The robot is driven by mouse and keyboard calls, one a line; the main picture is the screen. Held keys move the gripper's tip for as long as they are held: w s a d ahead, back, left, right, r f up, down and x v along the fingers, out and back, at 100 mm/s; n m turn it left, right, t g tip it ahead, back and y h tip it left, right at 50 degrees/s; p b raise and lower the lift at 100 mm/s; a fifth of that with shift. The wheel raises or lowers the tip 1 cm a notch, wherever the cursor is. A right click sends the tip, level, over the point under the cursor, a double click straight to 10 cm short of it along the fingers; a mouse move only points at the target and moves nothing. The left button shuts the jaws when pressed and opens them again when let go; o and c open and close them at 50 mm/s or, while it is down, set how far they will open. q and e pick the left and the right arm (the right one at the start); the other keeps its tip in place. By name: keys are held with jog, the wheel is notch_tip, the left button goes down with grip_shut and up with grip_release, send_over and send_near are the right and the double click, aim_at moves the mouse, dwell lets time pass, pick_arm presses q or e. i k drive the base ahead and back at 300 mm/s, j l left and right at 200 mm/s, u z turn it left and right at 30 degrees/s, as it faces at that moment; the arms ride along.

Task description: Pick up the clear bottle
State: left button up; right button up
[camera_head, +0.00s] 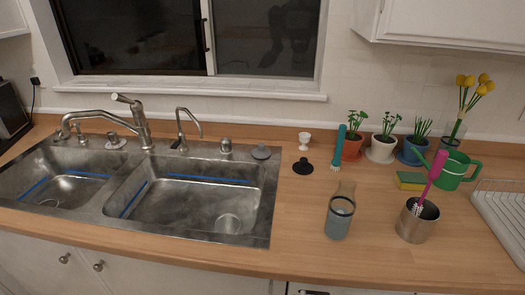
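The clear bottle (341,211) appears to be the see-through container standing upright on the wooden counter, right of the sink and near the front edge. Its upper part is transparent and narrower, with a dark ring around the middle and a grey-blue lower part. Nothing blocks my view of it. Neither of my grippers shows in the head view.
A metal cup (417,222) holding a pink-handled brush stands right of the bottle. A double sink (190,190) lies left. Behind are a black stopper (302,167), a teal brush (339,146), potted plants, a sponge (410,181) and a green watering can (457,172). A dish rack (505,215) stands far right.

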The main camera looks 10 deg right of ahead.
aim_at(342, 205)
jog(key=j+z, duration=0.35)
jog(key=j, duration=0.8)
jog(key=j+z, duration=0.4)
jog(key=j, duration=0.7)
jog(key=i+l, duration=0.1)
jog(key=l, duration=0.5)
jog(key=i, duration=0.05)
